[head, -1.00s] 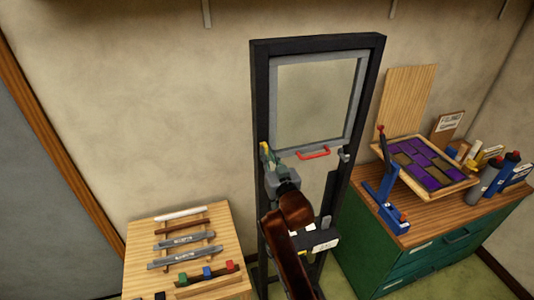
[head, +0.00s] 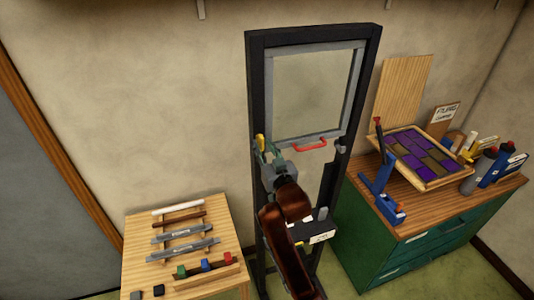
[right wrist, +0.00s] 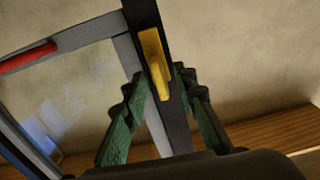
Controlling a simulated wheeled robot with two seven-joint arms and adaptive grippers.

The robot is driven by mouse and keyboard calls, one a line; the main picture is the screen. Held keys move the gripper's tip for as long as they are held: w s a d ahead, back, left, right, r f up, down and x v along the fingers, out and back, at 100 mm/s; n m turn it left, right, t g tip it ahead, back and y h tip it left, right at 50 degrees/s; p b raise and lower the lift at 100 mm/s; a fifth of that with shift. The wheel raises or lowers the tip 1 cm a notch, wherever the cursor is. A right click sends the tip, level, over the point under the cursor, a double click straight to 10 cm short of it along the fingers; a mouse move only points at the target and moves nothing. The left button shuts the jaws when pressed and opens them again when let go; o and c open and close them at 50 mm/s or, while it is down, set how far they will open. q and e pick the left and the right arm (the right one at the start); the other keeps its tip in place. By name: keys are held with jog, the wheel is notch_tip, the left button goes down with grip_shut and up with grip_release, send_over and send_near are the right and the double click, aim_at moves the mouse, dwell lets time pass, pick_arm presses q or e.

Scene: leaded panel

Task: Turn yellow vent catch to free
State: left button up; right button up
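The yellow vent catch (head: 260,143) is on the left upright of the dark frame, level with the bottom of the grey-framed vent panel (head: 315,90). In the right wrist view the catch (right wrist: 154,62) lies roughly along the dark upright. My right gripper (head: 268,155) is just below and beside the catch in the head view. In the right wrist view its green fingers (right wrist: 160,85) are apart, one on each side of the upright and the catch's lower end. I see gaps there and cannot tell any contact. My left gripper is out of view.
A red handle (head: 311,146) is on the panel's lower edge, right of the gripper. A wooden table (head: 137,245) with bars and coloured blocks stands left. A green cabinet (head: 440,237) with a blue clamp (head: 380,190) and a glass panel tray (head: 425,180) stands right.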

jog(key=v, duration=1.1)
jog(key=shift+s, duration=0.3)
